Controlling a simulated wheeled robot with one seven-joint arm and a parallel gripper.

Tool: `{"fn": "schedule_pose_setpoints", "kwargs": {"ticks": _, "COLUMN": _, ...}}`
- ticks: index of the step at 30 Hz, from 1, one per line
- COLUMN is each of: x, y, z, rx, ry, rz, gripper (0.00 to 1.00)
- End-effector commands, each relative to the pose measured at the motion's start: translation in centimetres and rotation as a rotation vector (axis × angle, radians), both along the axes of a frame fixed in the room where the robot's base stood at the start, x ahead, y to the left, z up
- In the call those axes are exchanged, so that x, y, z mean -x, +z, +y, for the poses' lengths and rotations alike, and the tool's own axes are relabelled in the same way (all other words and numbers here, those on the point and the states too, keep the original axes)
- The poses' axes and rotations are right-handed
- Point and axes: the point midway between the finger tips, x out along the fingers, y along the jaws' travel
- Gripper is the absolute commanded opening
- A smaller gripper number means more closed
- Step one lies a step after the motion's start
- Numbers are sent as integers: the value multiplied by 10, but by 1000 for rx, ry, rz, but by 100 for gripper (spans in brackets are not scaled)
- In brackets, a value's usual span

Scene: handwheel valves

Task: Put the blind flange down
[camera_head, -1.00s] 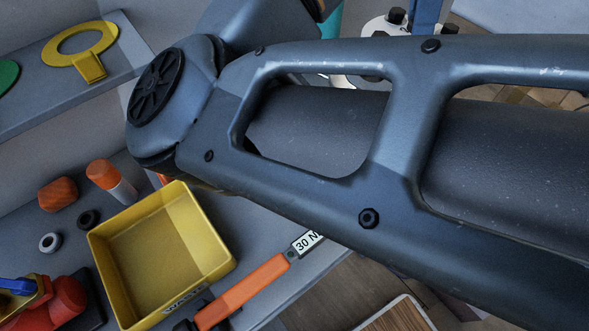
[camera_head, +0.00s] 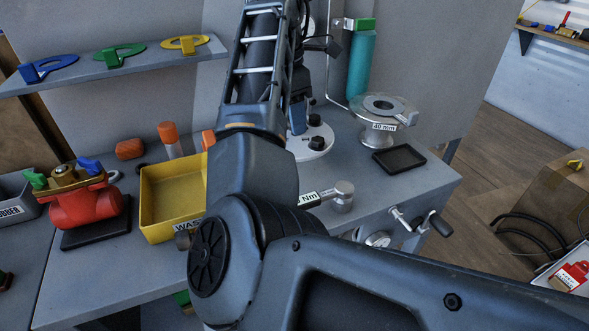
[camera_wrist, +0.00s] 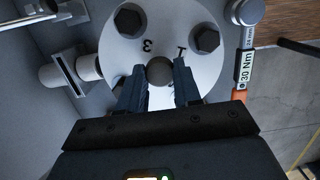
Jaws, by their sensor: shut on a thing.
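The blind flange (camera_wrist: 153,33) is a pale round disc with dark hex bolts and the marks 3 and 1 on its face. My gripper (camera_wrist: 160,82) is shut on the round grey knob at its middle in the wrist view. In the head view the flange (camera_head: 318,150) shows low at the back of the bench, right of my arm, with black bolt heads on it. My fingers (camera_head: 297,118) reach down to its middle there. The flange's underside is hidden, so I cannot tell whether it touches what is below.
A torque wrench marked 30 Nm (camera_head: 341,196) lies in front of the flange. To the right stand a metal spool marked 40 mm (camera_head: 381,108) and a black tray (camera_head: 399,159). A yellow bin (camera_head: 151,207) and red valve (camera_head: 86,206) are left. A teal cylinder (camera_head: 360,65) stands behind.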

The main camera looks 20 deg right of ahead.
Motion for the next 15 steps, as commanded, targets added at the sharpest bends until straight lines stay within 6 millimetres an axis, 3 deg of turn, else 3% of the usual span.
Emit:
{"fn": "schedule_pose_setpoints", "kwargs": {"ticks": 6, "x": 0, "y": -34, "z": 1, "rx": -1, "ry": 1, "rz": -1, "gripper": 0}}
{"fn": "schedule_pose_setpoints", "kwargs": {"ticks": 15, "x": 0, "y": -54, "z": 0, "rx": 0, "ry": -1, "rz": 0, "gripper": 0}}
